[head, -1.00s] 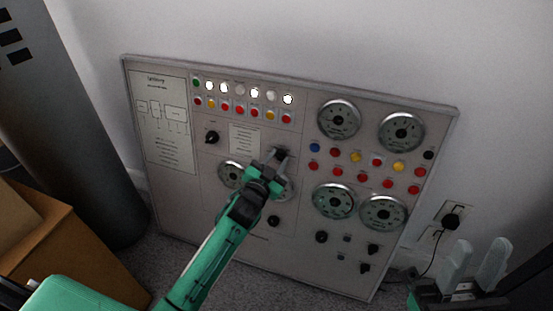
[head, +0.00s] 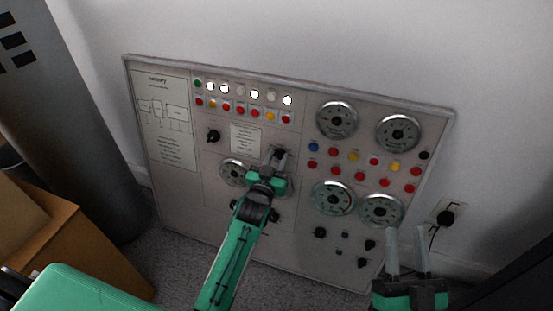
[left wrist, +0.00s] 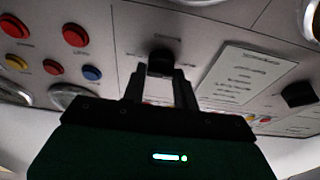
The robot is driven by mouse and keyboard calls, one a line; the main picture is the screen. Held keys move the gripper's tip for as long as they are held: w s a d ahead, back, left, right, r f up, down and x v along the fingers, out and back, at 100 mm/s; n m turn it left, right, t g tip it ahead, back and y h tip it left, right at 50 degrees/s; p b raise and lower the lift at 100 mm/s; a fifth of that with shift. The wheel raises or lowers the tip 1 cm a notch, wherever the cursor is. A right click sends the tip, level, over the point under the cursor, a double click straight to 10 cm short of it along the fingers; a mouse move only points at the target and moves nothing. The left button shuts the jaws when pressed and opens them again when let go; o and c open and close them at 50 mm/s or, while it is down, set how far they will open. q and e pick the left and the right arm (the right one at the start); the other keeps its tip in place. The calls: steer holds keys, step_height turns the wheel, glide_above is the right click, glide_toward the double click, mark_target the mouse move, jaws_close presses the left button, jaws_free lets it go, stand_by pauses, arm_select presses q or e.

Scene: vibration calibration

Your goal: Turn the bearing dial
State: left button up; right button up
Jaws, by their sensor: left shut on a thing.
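A grey control panel (head: 300,235) leans against the wall. My left gripper (head: 279,158) is at a black dial knob (head: 280,151) right of the small paper label, and its fingers hide part of the knob. In the left wrist view the black knob (left wrist: 160,62) sits between the fingertips of my left gripper (left wrist: 160,82), which is shut on it. The labels are too small to read, so I cannot tell its name or exact setting. My right gripper (head: 408,252) is open and empty, in front of the panel's lower right corner.
Another black knob (head: 213,136) is left of the label. Round gauges (head: 337,120), coloured buttons and lamps cover the panel. A wall socket with a plug (head: 446,217) is at the right. A brown box (head: 75,250) and a dark cylinder (head: 80,130) stand left.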

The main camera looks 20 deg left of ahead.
arm_select(q)
steer(key=o, duration=1)
steer(key=shift+c, duration=0.2)
steer(key=shift+s, duration=0.3)
steer(key=s+f+p, duration=0.1)
steer(key=s+p, duration=0.1)
steer(key=s, duration=1.1)
steer(key=shift+a+p, duration=0.2)
steer(key=shift+p, duration=0.1)
arm_select(e)
steer(key=s+a+f+g, duration=0.2)
steer(key=f+g, duration=0.5)
steer(key=f, duration=0.4)
steer(key=shift+a+f, duration=0.2)
steer(key=shift+a, duration=0.4)
arm_select(q)
steer(key=shift+s, duration=0.1)
